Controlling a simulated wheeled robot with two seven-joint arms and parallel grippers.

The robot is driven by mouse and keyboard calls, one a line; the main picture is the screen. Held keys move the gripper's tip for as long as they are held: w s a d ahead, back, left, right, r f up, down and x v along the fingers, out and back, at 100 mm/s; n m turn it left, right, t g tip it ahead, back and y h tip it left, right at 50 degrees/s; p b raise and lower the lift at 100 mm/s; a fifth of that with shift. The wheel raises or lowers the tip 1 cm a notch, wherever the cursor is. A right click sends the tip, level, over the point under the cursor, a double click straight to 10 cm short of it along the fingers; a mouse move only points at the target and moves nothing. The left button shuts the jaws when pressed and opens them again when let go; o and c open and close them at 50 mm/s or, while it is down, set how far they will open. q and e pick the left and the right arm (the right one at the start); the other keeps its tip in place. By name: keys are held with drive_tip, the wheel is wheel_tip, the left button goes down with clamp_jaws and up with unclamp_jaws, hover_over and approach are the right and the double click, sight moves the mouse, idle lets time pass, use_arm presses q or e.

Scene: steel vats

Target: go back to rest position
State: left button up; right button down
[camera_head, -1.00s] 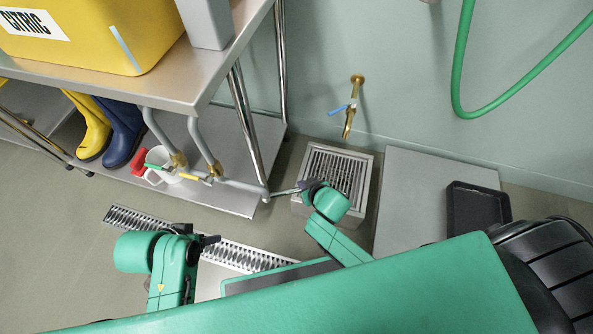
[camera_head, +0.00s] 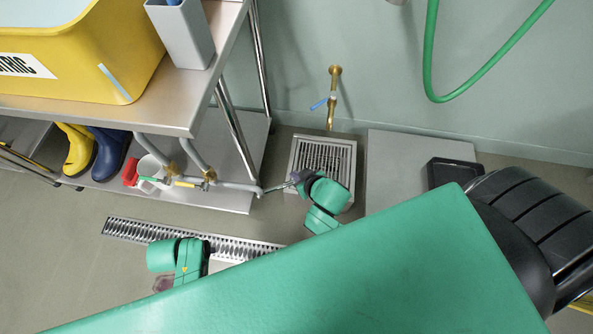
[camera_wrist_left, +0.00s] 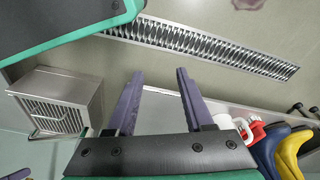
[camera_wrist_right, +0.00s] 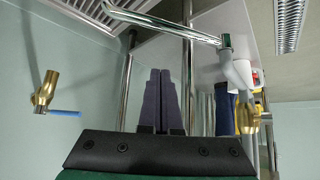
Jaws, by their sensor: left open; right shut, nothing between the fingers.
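My right gripper (camera_head: 298,178) is near the end of the grey pipe, left of the floor drain box. In the right wrist view its two dark fingers (camera_wrist_right: 160,75) are together with nothing between them. My left arm shows at the lower left in the head view, but its fingers are hidden there. In the left wrist view my left gripper (camera_wrist_left: 157,78) has its fingers apart and empty. A large green part of my own body covers the lower part of the head view.
A steel table (camera_head: 150,105) with a yellow tub (camera_head: 85,55) stands at upper left, boots (camera_head: 108,155) beneath. A square drain box (camera_head: 346,152) sits below a brass tap (camera_head: 333,95). A grey slab (camera_head: 400,160) and black tray (camera_head: 450,172) lie right. A green hose (camera_head: 430,60) hangs on the wall.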

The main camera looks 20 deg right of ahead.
use_arm(q)
drive_tip(key=shift+s+f, duration=0.1)
drive_tip(key=shift+f, duration=0.2)
